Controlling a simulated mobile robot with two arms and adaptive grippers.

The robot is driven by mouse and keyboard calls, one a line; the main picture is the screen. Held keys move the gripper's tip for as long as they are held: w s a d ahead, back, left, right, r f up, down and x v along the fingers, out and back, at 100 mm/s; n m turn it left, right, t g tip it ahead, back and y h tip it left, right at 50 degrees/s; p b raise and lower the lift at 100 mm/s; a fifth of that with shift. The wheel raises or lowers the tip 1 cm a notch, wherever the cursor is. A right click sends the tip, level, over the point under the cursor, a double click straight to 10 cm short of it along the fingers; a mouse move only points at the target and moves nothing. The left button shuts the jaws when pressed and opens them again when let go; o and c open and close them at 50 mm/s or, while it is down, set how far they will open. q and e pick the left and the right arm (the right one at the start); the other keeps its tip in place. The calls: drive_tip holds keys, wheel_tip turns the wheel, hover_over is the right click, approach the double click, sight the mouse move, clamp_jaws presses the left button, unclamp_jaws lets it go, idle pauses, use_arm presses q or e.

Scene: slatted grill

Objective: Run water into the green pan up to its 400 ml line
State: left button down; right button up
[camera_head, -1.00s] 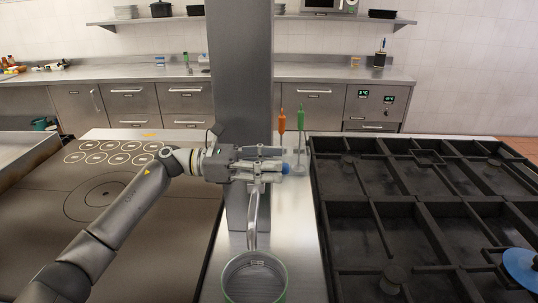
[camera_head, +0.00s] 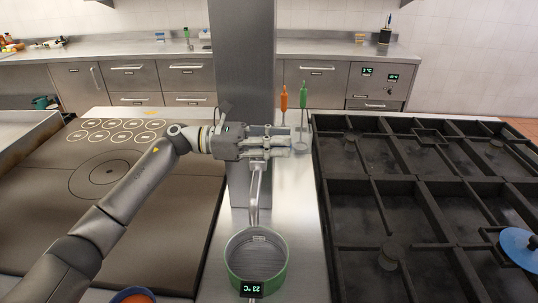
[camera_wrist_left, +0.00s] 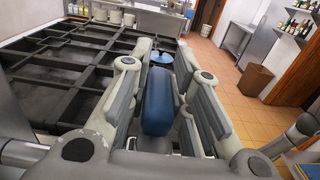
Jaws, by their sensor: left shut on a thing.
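The green pan (camera_head: 234,268) stands on the steel counter strip near the bottom of the head view. A small label shows inside its far wall; I cannot make out any water line. A curved metal tube (camera_head: 254,200), which looks like a tap spout, runs from below my left gripper (camera_head: 298,146) down to the pan's far rim. I cannot tell whether it touches the pan. In the left wrist view, my left gripper is shut on a blue handle (camera_wrist_left: 157,103) between its fingers. In the head view the fingers hide this handle. My right gripper is not in view.
A dark slatted grill (camera_head: 400,205) fills the right, with a blue round thing (camera_head: 518,246) on it. A griddle (camera_head: 170,235) lies left. A steel column (camera_head: 243,60) rises behind the gripper. Orange (camera_head: 284,100) and green (camera_head: 303,97) utensils stand beyond the gripper.

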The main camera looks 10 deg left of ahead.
use_arm(q)
drive_tip(key=shift+t, duration=0.3)
drive_tip(key=shift+w+a+n+t+y+p, duration=0.1)
drive_tip(key=shift+w+n+t+y+p, duration=0.2)
drive_tip(key=shift+n+t+p, duration=0.45)
drive_tip(key=shift+w+n+t+y, duration=0.15)
drive_tip(key=shift+n+t+y, duration=0.15)
drive_tip(key=shift+n+t, duration=0.45)
drive_tip(key=t+p, duration=0.1)
drive_tip(key=n+t+y+p, duration=0.2)
drive_tip(key=p, duration=0.1)
drive_tip(key=shift+w+a+t, duration=0.3)
drive_tip(key=shift+w+t, duration=0.1)
idle(5.4)
